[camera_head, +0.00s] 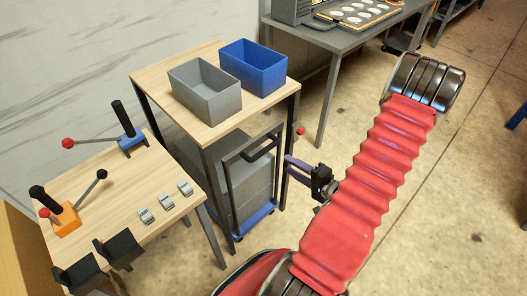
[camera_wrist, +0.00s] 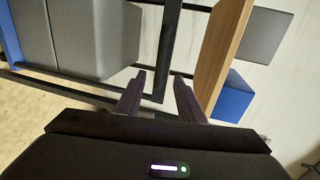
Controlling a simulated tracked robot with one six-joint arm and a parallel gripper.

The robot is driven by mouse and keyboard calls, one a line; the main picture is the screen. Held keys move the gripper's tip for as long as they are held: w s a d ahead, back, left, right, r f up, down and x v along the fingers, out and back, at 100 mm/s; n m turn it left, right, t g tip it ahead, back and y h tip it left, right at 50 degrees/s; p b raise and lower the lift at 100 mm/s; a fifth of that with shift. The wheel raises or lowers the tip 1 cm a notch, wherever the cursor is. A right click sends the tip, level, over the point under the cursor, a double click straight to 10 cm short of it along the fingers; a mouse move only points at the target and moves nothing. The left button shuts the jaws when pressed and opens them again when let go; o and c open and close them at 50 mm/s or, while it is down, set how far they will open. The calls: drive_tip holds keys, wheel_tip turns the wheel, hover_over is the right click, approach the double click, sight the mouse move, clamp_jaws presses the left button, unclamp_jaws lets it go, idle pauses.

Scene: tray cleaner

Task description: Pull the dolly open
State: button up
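The dolly has a blue base (camera_head: 254,219), a stack of grey crates (camera_head: 252,186) and a dark upright frame with a handle (camera_head: 262,143). It stands under the wooden table (camera_head: 205,133). My gripper (camera_head: 288,163) is just right of the handle, pointing at it. In the wrist view my gripper (camera_wrist: 160,76) is open and empty, its two purple fingers apart. The dark handle bar (camera_wrist: 170,40) shows between the fingertips there; I cannot tell whether it touches them. The grey crates also show at the left of the wrist view (camera_wrist: 95,35).
A grey bin (camera_head: 205,95) and a blue bin (camera_head: 252,72) stand on the wooden table. A lower table (camera_head: 120,190) with levers and switches is at left. A grey workbench (camera_head: 345,42) with a tray stands behind.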

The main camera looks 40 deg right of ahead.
sight(265, 152)
drive_tip(key=shift+w, duration=0.1)
drive_tip(key=shift+x, duration=6.85)
drive_tip(key=shift+a, duration=0.15)
clamp_jaws()
drive_tip(key=shift+a, duration=0.15)
drive_tip(key=shift+f, duration=0.1)
